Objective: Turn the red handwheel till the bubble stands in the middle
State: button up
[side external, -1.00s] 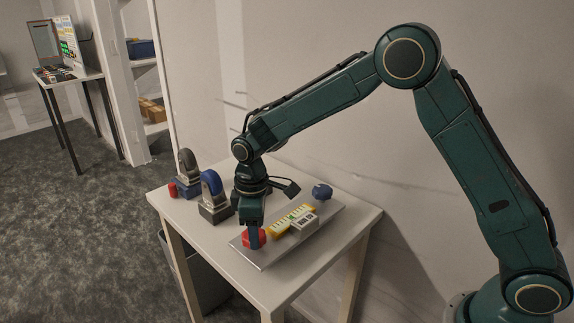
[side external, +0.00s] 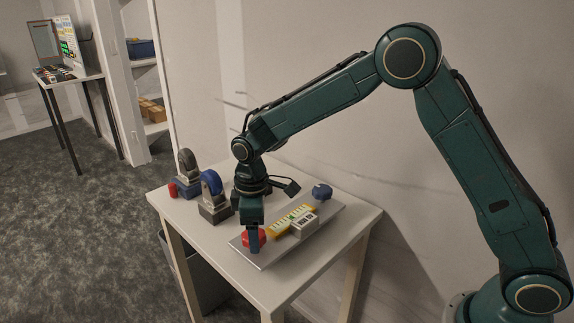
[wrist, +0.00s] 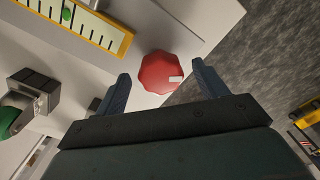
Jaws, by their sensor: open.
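The red handwheel (wrist: 158,73) is an octagonal knob with a white mark on its right side in the wrist view. In the side view the handwheel (side external: 262,237) stands at the near end of a metal plate, partly behind a finger. My gripper (wrist: 162,86) is open, pointing down, with one finger on each side of the wheel; whether they touch it I cannot tell. In the side view my gripper (side external: 253,238) is over the wheel. The yellow-framed level (wrist: 112,38) shows dark ticks and a green bubble (wrist: 67,14); the frame edge cuts it off, so its middle is unclear.
The front table corner is clear.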

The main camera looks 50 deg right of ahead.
notch_tip(320, 180, up, 14)
dwell(0.7)
jog(key=s+d+r+m+t, duration=0.1)
jog(key=s+d+r+m, duration=0.1)
jog(key=s+d+r, duration=0.35)
jog(key=s+d+r+m+t, duration=0.2)
jog(key=s+d+r, duration=0.1)
jog(key=s, duration=0.6)
jog(key=s+d+f+m+t, duration=0.1)
jog(key=s+d+m, duration=0.1)
jog(key=s, duration=0.5)
jog(key=s+d+f+m+t, duration=0.1)
jog(key=s+d+f+m, duration=0.1)
jog(key=s, duration=0.6)
jog(key=shift+s+f+m+t, duration=0.2)
jog(key=shift+m+t, duration=0.1)
jog(key=shift+m, duration=0.3)
jog(key=shift+d, duration=0.1)
